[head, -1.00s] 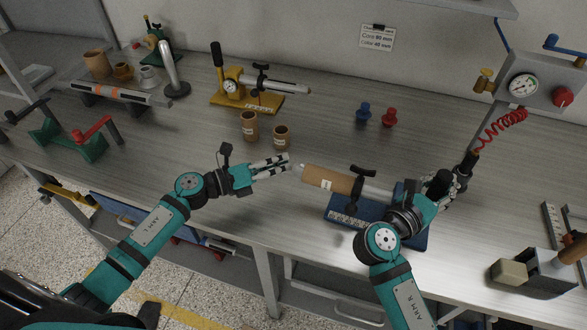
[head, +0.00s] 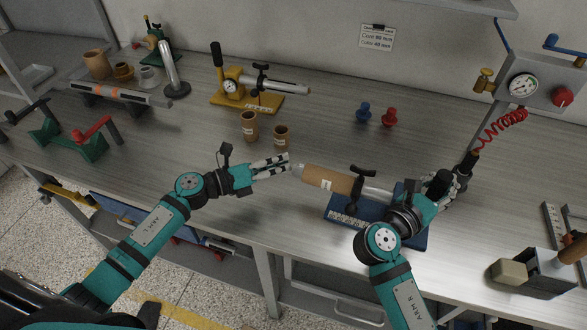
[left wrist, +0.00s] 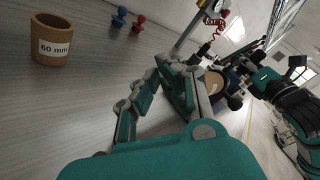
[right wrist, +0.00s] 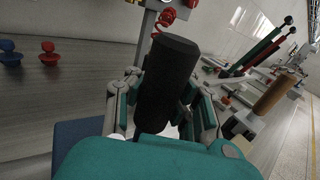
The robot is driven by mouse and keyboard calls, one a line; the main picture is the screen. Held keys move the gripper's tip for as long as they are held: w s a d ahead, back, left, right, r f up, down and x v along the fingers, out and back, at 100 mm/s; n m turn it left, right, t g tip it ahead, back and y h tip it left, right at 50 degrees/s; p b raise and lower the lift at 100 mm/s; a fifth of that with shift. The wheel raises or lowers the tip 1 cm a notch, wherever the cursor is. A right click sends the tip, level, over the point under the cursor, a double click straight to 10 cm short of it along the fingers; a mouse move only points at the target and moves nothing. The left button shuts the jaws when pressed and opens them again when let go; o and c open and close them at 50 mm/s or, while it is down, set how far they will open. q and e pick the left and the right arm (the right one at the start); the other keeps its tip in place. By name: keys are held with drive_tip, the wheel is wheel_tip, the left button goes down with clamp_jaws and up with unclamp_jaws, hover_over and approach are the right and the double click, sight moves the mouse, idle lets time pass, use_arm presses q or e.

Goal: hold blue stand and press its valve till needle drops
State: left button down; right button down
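The blue stand (head: 342,221) sits at the bench's front, with a pale horizontal shaft (head: 378,190) and black knob above it. A brown paper core (head: 325,178) is around the shaft. My left gripper (head: 288,162) is by the shaft's free left end, its fingertips close together with nothing seen between them. In the left wrist view the core's round end (left wrist: 214,83) lies beyond my fingers. My right gripper (head: 455,182), at the stand's right end, is shut on a black cylindrical tool (right wrist: 165,85) on a red coiled hose (head: 502,127). The stand's valve is hidden.
A pressure gauge box (head: 530,82) hangs at the back right. A yellow stand (head: 250,102), two loose brown cores (head: 250,126) and blue and red plugs (head: 389,117) stand behind. A grey fixture (head: 538,275) is at the front right.

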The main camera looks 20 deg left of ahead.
drive_tip(key=shift+a, duration=0.15)
use_arm(q)
drive_tip(key=shift+a, duration=0.45)
drive_tip(key=shift+a, duration=2.6)
use_arm(e)
drive_tip(key=c, duration=2)
unclamp_jaws()
drive_tip(key=shift+r, duration=0.15)
drive_tip(key=o, duration=0.8)
drive_tip(key=shift+c, duration=0.2)
